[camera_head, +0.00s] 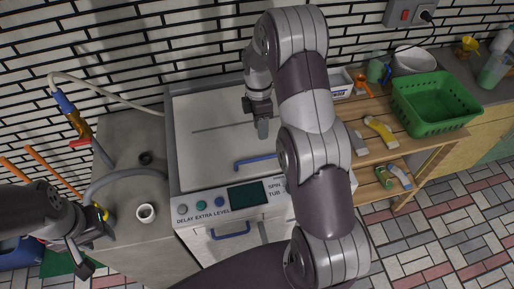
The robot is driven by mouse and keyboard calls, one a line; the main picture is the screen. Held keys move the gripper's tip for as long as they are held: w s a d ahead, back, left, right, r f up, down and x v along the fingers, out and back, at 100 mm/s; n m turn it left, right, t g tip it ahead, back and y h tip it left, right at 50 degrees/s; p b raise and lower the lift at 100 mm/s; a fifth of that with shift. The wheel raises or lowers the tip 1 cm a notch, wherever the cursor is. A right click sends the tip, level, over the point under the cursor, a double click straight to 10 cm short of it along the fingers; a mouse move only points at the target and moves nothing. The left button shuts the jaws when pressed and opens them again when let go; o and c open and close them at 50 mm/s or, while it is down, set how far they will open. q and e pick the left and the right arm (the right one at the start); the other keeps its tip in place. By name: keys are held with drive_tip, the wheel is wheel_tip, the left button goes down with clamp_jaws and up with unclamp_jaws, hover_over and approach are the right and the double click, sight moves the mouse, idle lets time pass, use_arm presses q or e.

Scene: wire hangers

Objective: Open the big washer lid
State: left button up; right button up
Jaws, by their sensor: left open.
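The washer (172,150) stands in the middle, with a grey frame around its top and a control panel at the front. Its big white lid (215,150) lies flat and closed, with a blue handle (254,161) near the front edge. My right gripper (263,130) points down over the lid, behind the handle and apart from it; whether its fingers are parted cannot be seen. My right arm covers the lid's right side. My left gripper (97,252) is open at the lower left, beside the washer and away from the lid.
A second blue handle (230,230) is on the washer's front. On the right, a wooden shelf holds a green basket (433,103) and brushes (380,130).

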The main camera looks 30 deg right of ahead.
drive_tip(key=p, duration=0.3)
approach(261, 158)
drive_tip(key=f, duration=0.5)
drive_tip(key=shift+s+a+f, duration=0.1)
drive_tip(key=shift+s+a, duration=0.05)
drive_tip(key=shift+a, duration=0.15)
drive_tip(key=shift+s+d+f, duration=0.1)
drive_tip(key=shift+s+f, duration=0.15)
drive_tip(key=shift+f, duration=0.3)
drive_tip(key=shift+s+f, duration=0.2)
drive_tip(key=shift+f, duration=0.3)
drive_tip(key=shift+s+f, duration=0.15)
drive_tip(key=shift+f, duration=0.2)
drive_tip(key=shift+w, duration=0.25)
drive_tip(key=c, duration=0.4)
clamp_jaws()
use_arm(q)
drive_tip(key=r, duration=0.3)
drive_tip(key=shift+w+a+r, duration=0.1)
drive_tip(key=shift+w+a, duration=0.1)
drive_tip(key=shift+w, duration=0.2)
use_arm(e)
drive_tip(key=shift+s, duration=0.1)
